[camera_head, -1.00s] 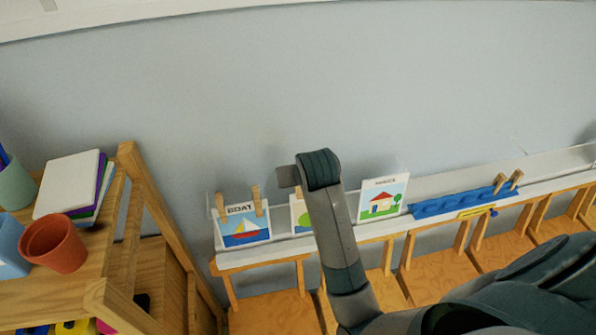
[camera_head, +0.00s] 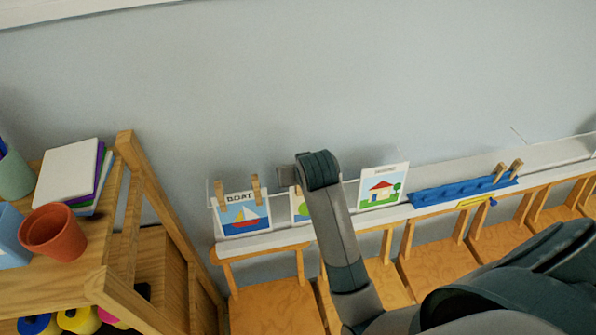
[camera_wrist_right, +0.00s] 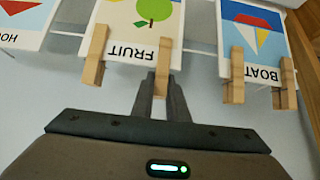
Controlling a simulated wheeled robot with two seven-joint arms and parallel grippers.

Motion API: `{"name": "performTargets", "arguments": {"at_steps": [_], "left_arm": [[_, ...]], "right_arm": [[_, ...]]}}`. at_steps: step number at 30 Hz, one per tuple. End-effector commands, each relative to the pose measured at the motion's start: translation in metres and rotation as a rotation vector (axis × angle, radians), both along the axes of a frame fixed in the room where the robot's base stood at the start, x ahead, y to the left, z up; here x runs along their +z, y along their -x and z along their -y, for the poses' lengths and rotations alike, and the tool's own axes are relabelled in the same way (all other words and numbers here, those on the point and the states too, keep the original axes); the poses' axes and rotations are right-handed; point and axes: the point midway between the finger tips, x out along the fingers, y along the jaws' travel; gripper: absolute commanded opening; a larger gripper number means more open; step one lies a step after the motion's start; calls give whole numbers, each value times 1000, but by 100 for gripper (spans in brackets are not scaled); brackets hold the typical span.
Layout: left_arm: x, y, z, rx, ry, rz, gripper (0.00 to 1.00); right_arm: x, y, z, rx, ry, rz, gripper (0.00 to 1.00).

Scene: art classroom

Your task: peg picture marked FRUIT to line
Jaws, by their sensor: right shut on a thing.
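The FRUIT picture (camera_wrist_right: 128,50) shows a green fruit and stands upside down in the right wrist view. One wooden peg (camera_wrist_right: 95,55) is on its left edge there, another (camera_wrist_right: 163,66) on its right. My right gripper (camera_wrist_right: 160,88) is shut on that right peg, at the picture's lettered edge. In the head view my right arm hides most of the FRUIT picture (camera_head: 301,208) and the gripper's fingertips. The line itself is hard to make out. My left gripper is not in view.
The BOAT picture (camera_head: 243,217) hangs with two pegs, left of FRUIT; a house picture (camera_head: 383,187) stands to the right. A blue rack (camera_head: 450,192) holds two pegs on the white ledge (camera_head: 265,241). A wooden shelf (camera_head: 125,205) with pots stands at left.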

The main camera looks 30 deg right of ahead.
Motion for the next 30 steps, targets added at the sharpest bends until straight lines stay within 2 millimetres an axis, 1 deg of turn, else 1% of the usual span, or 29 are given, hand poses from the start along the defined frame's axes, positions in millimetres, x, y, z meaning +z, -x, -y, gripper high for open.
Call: {"name": "performTargets", "arguments": {"at_steps": [13, 14, 15, 16, 17, 29, 30], "left_arm": [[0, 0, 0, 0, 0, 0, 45], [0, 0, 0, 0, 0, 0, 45], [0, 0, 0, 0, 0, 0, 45], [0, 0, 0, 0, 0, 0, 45], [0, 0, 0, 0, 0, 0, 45], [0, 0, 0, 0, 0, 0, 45], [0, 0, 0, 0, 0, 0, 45]], "right_arm": [[0, 0, 0, 0, 0, 0, 1], [0, 0, 0, 0, 0, 0, 16], [0, 0, 0, 0, 0, 1, 26], [0, 0, 0, 0, 0, 1, 33], [0, 0, 0, 0, 0, 1, 35], [0, 0, 0, 0, 0, 1, 35], [0, 0, 0, 0, 0, 1, 45]]}}
